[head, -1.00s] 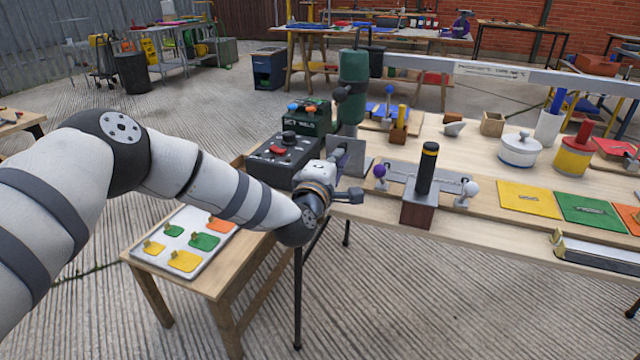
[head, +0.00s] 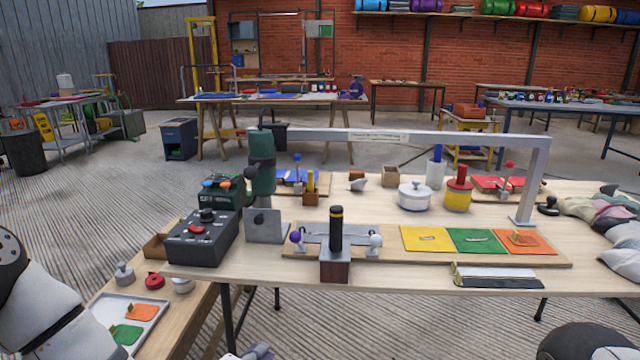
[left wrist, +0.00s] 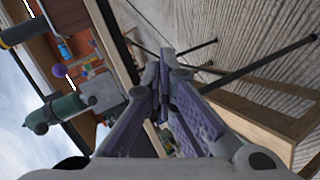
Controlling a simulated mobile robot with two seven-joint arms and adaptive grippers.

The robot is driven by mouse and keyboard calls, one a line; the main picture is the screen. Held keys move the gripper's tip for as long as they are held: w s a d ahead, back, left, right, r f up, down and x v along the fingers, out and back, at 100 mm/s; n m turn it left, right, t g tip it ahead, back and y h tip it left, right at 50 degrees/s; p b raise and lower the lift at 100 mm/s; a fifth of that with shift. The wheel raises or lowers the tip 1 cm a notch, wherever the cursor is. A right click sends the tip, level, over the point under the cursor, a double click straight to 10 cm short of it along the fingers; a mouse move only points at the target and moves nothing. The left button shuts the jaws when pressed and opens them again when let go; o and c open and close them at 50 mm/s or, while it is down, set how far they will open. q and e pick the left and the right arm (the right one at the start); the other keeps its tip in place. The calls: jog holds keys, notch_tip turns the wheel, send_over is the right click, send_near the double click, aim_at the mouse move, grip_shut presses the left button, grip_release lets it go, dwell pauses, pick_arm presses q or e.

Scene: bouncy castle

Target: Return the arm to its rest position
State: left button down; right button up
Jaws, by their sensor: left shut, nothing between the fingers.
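My left arm (head: 45,310) comes in at the lower left of the head view. The tip of my left gripper (head: 257,351) just shows at the bottom edge, low in front of the workbench (head: 400,270). In the left wrist view my left gripper (left wrist: 165,62) has its purple-grey fingers together, with nothing between them. It is clear of the bench, with the bench legs and concrete floor around it. My right gripper is not in view.
The bench holds a dark control box (head: 203,238), a green cylinder (head: 262,165), a black post (head: 336,230) and coloured panels (head: 475,240). A low side table with a white tray (head: 158,312) stands at lower left. Concrete floor lies beyond.

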pick_arm(q)
jog(key=s+a+f+m+g+p, duration=0.1)
jog(key=s+f+m+g, duration=0.35)
jog(key=s, duration=0.75)
jog(key=s+f+m+g+p, duration=0.1)
jog(key=s+f+m+g, duration=0.4)
jog(key=s, duration=0.7)
jog(key=s+a+m+g+y, duration=0.1)
jog(key=s+a, duration=0.3)
jog(key=s, duration=0.6)
jog(key=s+a+m+g+y+p, duration=0.1)
jog(key=s+a+g, duration=0.3)
jog(key=s, duration=0.6)
jog(key=shift+a+r+g+y, duration=0.2)
jog(key=shift+g+y, duration=0.15)
jog(key=shift+y, duration=0.15)
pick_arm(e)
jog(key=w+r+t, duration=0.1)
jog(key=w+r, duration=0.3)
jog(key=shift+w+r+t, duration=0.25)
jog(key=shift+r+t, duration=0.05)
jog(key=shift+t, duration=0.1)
pick_arm(q)
jog(key=shift+m, duration=0.25)
